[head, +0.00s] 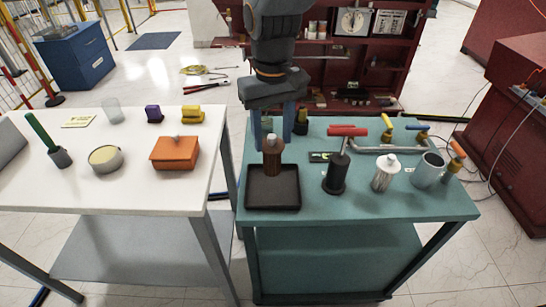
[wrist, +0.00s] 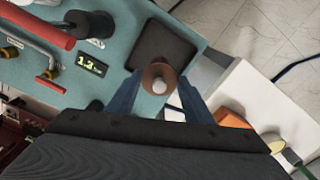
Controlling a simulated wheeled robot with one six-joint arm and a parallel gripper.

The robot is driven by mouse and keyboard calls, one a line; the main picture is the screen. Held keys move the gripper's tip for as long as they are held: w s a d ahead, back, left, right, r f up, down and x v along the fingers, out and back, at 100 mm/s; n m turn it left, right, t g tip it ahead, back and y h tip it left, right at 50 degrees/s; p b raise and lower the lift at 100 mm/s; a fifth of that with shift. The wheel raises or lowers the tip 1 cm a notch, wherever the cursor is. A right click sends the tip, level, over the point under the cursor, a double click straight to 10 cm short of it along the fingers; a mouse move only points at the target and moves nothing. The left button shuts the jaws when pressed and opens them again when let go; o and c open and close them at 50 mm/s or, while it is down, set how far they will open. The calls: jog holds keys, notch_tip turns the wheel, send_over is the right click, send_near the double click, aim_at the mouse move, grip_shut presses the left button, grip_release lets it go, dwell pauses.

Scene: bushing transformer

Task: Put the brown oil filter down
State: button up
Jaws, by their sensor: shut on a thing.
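The brown oil filter (head: 272,160) is a small ribbed cylinder with a pale cap on top. It hangs upright between the fingers of my gripper (head: 272,140), which is shut on it. In the wrist view the filter (wrist: 158,78) shows from above between the two blue fingers (wrist: 158,100). In the head view it is in front of or over the back edge of a dark square tray (head: 272,200) on the teal table. The tray also shows beyond the filter in the wrist view (wrist: 160,45). I cannot tell whether the filter's bottom touches anything.
The teal table (head: 400,204) also holds a black cylinder with a red handle (head: 337,170), a silver canister (head: 385,172), a grey cup (head: 428,170), a pipe with valves and a small display (wrist: 90,64). A white table (head: 110,185) with an orange box (head: 175,153) stands left, across a gap.

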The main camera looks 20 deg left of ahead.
aim_at(273, 146)
jog(key=shift+f+p, duration=0.65)
jog(key=shift+f, duration=2.25)
jog(key=o, duration=1.5)
jog(key=shift+f, duration=0.1)
notch_tip(273, 146, up, 12)
jog(key=b, duration=0.3)
